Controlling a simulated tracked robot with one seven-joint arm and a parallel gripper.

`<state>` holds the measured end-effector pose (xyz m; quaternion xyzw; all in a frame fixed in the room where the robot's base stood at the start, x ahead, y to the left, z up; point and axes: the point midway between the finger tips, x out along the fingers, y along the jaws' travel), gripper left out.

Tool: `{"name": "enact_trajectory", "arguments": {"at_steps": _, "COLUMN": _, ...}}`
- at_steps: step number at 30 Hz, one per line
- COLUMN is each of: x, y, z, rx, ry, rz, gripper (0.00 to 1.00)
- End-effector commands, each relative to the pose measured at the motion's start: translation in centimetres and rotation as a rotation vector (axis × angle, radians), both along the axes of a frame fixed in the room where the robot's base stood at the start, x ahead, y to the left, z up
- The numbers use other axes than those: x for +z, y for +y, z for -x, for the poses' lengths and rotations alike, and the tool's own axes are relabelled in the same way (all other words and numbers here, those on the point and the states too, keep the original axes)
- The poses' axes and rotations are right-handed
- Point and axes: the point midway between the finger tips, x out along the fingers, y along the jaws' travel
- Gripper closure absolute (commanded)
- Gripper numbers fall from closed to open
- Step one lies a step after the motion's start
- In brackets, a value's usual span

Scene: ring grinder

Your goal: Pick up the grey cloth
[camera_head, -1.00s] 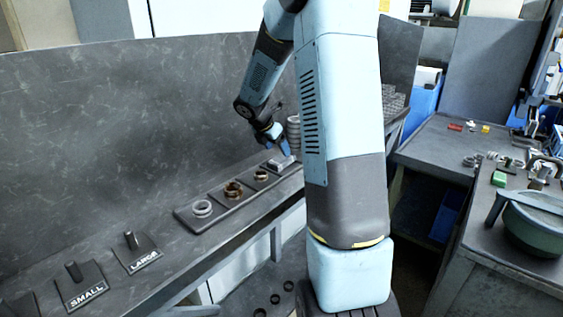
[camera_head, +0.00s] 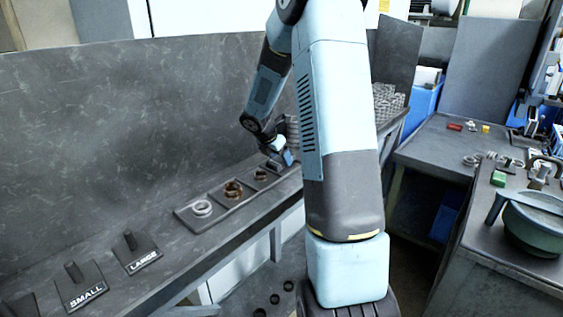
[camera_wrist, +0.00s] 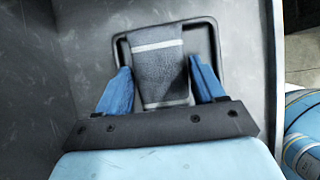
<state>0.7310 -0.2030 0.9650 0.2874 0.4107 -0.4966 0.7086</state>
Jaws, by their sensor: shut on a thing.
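The grey cloth (camera_wrist: 158,75) is a folded strip with a pale stripe across it, lying over a dark square tray (camera_wrist: 212,48) in the wrist view. My gripper (camera_wrist: 159,64) has its blue fingers at the cloth's left and right edges and is shut on it. In the head view my gripper (camera_head: 283,158) is low over the far end of the row of trays. The cloth is mostly hidden there behind the fingers, and I cannot tell whether it is clear of the tray.
Trays with brown rings (camera_head: 233,189) and grey rings (camera_head: 202,208) lie along the bench. Nearer are posts on plates marked LARGE (camera_head: 137,253) and SMALL (camera_head: 80,287). A ring stack (camera_head: 293,130) stands close behind my gripper. A dark wall (camera_head: 120,130) backs the bench.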

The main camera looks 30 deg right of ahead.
Motion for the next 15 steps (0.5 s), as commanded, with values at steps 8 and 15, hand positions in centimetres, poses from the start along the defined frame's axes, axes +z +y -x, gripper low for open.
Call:
{"name": "enact_trajectory", "arguments": {"at_steps": 8, "x": 0.0, "y": 0.0, "z": 0.0, "rx": 0.0, "ry": 0.0, "rz": 0.0, "gripper": 0.66}}
{"name": "enact_trajectory", "arguments": {"at_steps": 15, "x": 1.6, "y": 0.0, "z": -0.1, "rx": -0.001, "ry": -0.003, "rz": 0.001, "gripper": 0.66}}
